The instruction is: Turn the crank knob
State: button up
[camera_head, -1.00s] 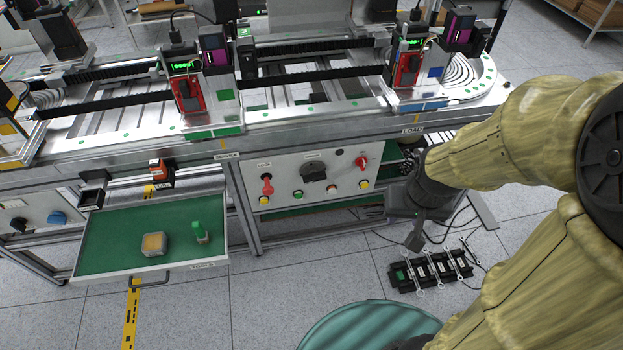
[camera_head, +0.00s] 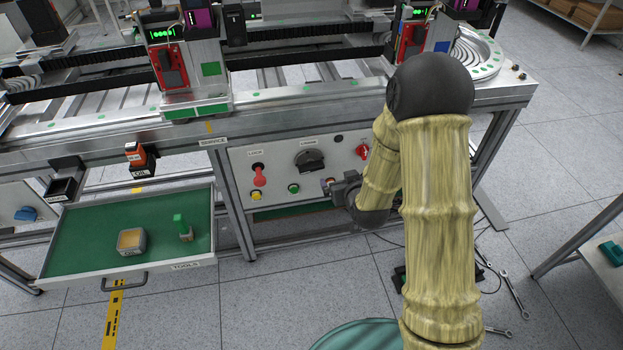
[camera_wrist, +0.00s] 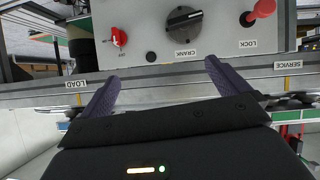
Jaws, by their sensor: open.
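The crank knob (camera_head: 309,160) is a black round knob with a raised bar on the grey control panel (camera_head: 275,169), above the label CRANK in the wrist view (camera_wrist: 183,19). My gripper (camera_head: 343,188) is in front of the panel, below and to the right of the knob in the head view, and partly hidden by my wrist. In the wrist view my gripper (camera_wrist: 158,73) is open with nothing between its fingers. The knob lies beyond the fingertips, apart from them.
The red lock knob (camera_head: 258,175) is left of the crank knob, and a red switch (camera_head: 362,152) is to its right. Small push buttons sit below. An open green tool drawer (camera_head: 75,230) juts out at left. A metal rail (camera_wrist: 150,84) runs along the panel edge.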

aim_at(312, 171)
jog(key=a+f+t+y+b, duration=0.1)
jog(key=a+f+t+b, duration=0.1)
jog(key=f, duration=0.4)
jog(key=a+f+n+t+y+b, duration=0.1)
jog(key=a+f+t+b, duration=0.2)
jog(key=f+b, duration=0.2)
notch_tip(312, 171, down, 2)
jog(key=shift+a+f+t+b, duration=0.25)
jog(key=shift+a+t+b, duration=0.05)
jog(key=shift+t, duration=0.1)
jog(key=b+x, duration=0.1)
jog(key=x, duration=1.6)
jog(key=shift+w+a, duration=0.1)
jog(key=shift+a, duration=0.15)
